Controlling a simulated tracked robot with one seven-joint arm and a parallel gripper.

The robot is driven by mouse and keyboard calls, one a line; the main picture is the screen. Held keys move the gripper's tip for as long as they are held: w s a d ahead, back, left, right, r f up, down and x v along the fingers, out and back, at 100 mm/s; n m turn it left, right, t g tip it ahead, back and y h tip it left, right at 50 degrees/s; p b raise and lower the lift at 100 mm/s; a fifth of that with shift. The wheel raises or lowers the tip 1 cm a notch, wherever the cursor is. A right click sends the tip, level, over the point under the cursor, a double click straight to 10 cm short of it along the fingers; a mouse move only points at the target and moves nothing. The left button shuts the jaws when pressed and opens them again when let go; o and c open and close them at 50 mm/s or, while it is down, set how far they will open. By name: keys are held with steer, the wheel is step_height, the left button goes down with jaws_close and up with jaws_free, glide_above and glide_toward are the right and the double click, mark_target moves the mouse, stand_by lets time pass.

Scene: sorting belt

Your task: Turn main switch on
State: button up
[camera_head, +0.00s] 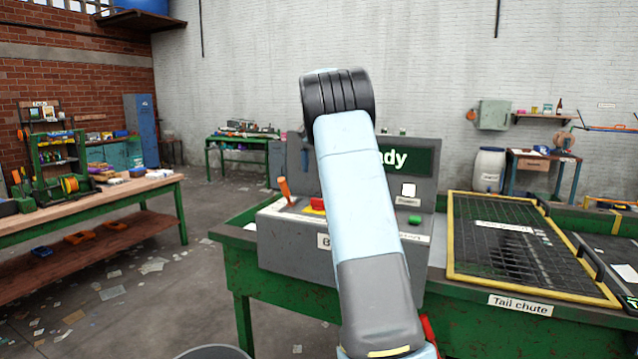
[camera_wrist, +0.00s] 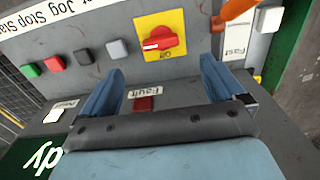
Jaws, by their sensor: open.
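The main switch is a red rotary knob (camera_wrist: 160,43) on a yellow plate with an "Off" label below it in the wrist view. Its white mark lies to the left side of the knob. In the head view the red knob (camera_head: 317,203) shows just left of my arm on the grey control console (camera_head: 283,238). My gripper (camera_wrist: 162,70) is open and empty in the wrist view. Its two blue fingers point toward the switch, one below left and one below right of it, seemingly apart from it. In the head view my arm hides the gripper.
An orange lever (camera_wrist: 238,10) stands right of the switch. Grey, black, red and green buttons (camera_wrist: 28,71) line the left. A red "Fault" lamp (camera_wrist: 144,103) lies between the fingers. The head view shows a "Ready" screen (camera_head: 410,158) and a mesh-covered tail chute (camera_head: 500,235) at right.

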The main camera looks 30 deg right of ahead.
step_height(320, 180, up, 3)
steer(key=shift+r, duration=0.1)
stand_by(0.6)
steer(key=s+a+r+n+t, duration=0.2)
steer(key=s+a+r+n, duration=0.1)
steer(key=s+a, duration=0.65)
steer(key=s+a+r+n+t, duration=0.15)
steer(key=s+a, duration=0.45)
steer(key=s, duration=0.7)
steer(key=s+a+f+n+t, duration=0.1)
steer(key=s+a+f+n, duration=0.2)
steer(key=s, duration=0.8)
steer(key=s+a+f+n+t, duration=0.1)
steer(key=s+a+f+n, duration=0.2)
steer(key=s+a+f, duration=0.3)
steer(key=s+f, duration=0.2)
steer(key=s, duration=0.3)
steer(key=shift+s+a+f, duration=0.2)
steer(key=shift+a+f, duration=0.15)
steer(key=shift+a, duration=0.05)
steer(key=shift+c, duration=0.2)
